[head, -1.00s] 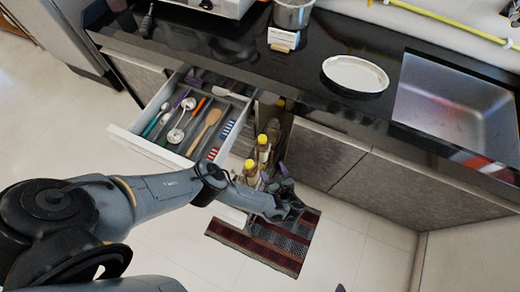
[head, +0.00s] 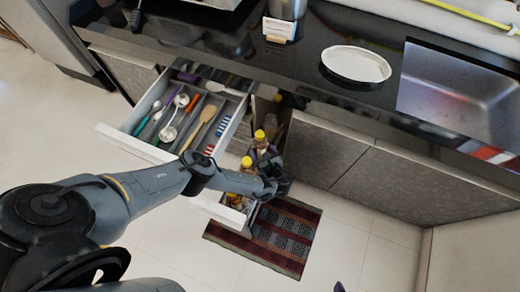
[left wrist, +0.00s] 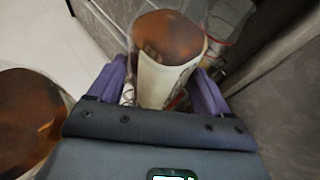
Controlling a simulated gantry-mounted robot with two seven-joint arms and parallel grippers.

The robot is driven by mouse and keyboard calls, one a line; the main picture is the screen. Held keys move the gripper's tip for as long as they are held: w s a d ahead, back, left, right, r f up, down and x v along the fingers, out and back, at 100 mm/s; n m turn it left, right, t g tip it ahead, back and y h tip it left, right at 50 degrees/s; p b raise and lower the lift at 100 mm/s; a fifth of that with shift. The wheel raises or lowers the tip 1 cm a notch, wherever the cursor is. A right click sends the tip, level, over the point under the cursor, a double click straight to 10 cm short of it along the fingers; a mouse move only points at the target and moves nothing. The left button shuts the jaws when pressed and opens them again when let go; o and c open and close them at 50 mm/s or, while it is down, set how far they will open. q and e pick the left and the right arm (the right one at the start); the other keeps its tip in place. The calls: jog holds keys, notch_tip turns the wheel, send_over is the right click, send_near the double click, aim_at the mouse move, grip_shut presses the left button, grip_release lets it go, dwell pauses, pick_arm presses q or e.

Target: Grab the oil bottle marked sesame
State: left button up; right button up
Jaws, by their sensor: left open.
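Oil bottles with yellow caps stand in the pulled-out lower drawer, one farther back (head: 260,135) and one nearer (head: 246,162). My left gripper (head: 270,165) is at the drawer's right side, close to the back bottle and partly covering it. In the left wrist view, a bottle with brown contents and a pale label (left wrist: 168,75) stands between the open purple fingers of my left gripper (left wrist: 158,88). I cannot tell whether the fingers touch it. Another brown-topped bottle (left wrist: 30,115) is outside the fingers at the left. No label can be read, so sesame cannot be picked out.
The upper cutlery drawer (head: 135,148) is open to the left of the gripper. A striped rug (head: 285,240) lies on the floor below. Cabinet doors (head: 320,150) stand close on the right. A white plate (head: 356,65) and a sink (head: 460,95) are on the counter.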

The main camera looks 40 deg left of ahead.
pick_arm(q)
jog(key=b+x, duration=0.1)
jog(key=x, duration=0.1)
jog(key=shift+a+f, duration=0.2)
jog(key=shift+a, duration=0.05)
jog(key=shift+w+a, duration=0.2)
jog(key=shift+a, duration=0.1)
jog(key=shift+d, duration=0.15)
jog(key=shift+c, duration=0.7)
jog(key=c, duration=1)
jog(key=shift+r, duration=0.15)
